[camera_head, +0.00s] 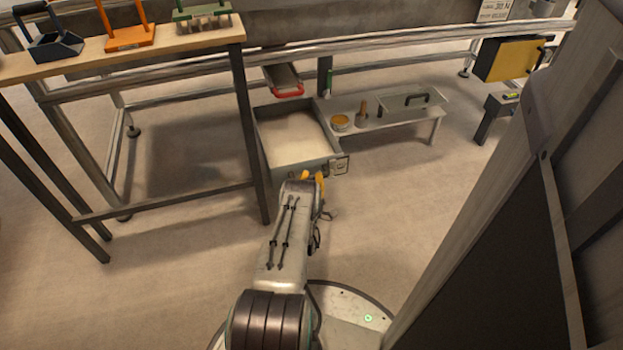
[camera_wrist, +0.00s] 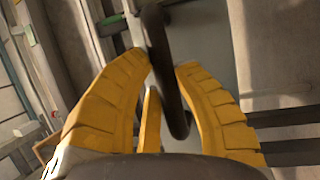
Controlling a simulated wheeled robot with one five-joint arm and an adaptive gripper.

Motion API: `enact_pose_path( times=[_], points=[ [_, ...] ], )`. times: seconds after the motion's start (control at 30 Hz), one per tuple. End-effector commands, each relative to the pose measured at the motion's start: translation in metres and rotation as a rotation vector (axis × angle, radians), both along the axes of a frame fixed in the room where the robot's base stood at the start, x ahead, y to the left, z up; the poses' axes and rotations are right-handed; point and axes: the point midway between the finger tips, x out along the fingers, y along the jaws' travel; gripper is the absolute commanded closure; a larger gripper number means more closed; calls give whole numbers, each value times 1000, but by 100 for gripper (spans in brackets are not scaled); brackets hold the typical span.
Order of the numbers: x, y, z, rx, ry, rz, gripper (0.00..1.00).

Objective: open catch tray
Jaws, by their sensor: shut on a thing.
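The catch tray (camera_head: 308,163) is a grey box with pale sand in it, low down in the middle of the head view. Its open top shows, with the sand in plain sight, so it stands out towards me. My gripper (camera_head: 313,178) is at the tray's front wall. In the wrist view, the yellow fingers of my gripper (camera_wrist: 166,72) are closed around a dark bar handle (camera_wrist: 158,35), with finger parts on both sides of it. A grey-green panel (camera_wrist: 208,45) lies behind the handle. The handle is mostly hidden by my gripper in the head view.
A wooden-topped bench (camera_head: 130,52) holding tools stands at left, one leg close to the tray. A low grey shelf (camera_head: 400,118) with a can, a brush and a lid is right of the tray. A yellow box (camera_head: 505,60) is far right. Floor (camera_head: 400,215) right of my arm is clear.

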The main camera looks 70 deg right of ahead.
Motion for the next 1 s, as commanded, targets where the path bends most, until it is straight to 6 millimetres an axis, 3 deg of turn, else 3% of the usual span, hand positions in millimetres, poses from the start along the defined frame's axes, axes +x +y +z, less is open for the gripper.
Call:
enact_pose_path(
  times=[0.43, 0.47, 0.5, 0.77, 1.0],
  points=[
    [-3, -1, 1, 0, -2, -5, 100],
    [-3, -1, 1, 0, -2, -5, 72],
    [-3, -1, 1, 0, -2, -5, 68],
    [-1, -1, 1, -1, -1, -2, 45],
    [-1, 0, 1, -1, 0, -1, 45]
  ],
)
